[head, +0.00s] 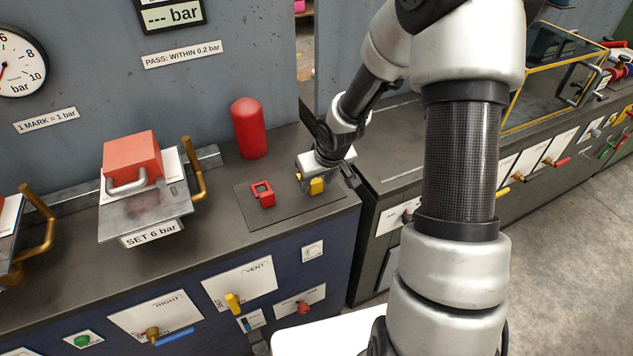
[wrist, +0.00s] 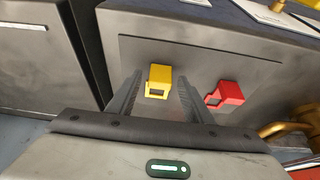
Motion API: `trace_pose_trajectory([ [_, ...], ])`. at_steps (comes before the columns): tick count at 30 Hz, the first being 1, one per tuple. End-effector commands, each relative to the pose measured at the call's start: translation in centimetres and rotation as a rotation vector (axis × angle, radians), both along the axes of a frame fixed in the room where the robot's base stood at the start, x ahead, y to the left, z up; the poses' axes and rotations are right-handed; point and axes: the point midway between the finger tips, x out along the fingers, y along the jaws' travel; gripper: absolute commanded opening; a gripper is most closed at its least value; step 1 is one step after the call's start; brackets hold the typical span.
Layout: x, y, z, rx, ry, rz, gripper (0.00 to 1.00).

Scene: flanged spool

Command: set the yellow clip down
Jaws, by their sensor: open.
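The yellow clip (wrist: 159,81) sits on the dark mat (wrist: 215,66) on the bench top. In the wrist view it lies between my gripper's (wrist: 157,88) two spread fingers, with a gap visible on each side. In the head view the yellow clip (head: 316,186) shows at my gripper (head: 322,182), partly hidden by it. A red clip (head: 263,193) lies on the same mat, left of the yellow one in the head view; it also shows right of my gripper in the wrist view (wrist: 226,95).
A red rounded cylinder (head: 249,128) stands behind the mat. A red block with a metal handle (head: 132,160) sits on a plate at the left, beside brass handles (head: 194,170). The bench's right end is close to my gripper, with a gap before the neighbouring bench.

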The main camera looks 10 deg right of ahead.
Motion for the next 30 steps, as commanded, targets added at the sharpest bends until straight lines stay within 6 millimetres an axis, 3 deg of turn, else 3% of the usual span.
trace_pose_trajectory([
  [9, -2.6, -0.7, 6.7, -0.001, -0.002, -0.004, 0.46],
  [15, -3.8, -0.9, 9.4, -0.001, 0.000, -0.003, 0.46],
  [30, -4.2, -0.8, 10.1, 0.000, 0.002, 0.000, 0.46],
])
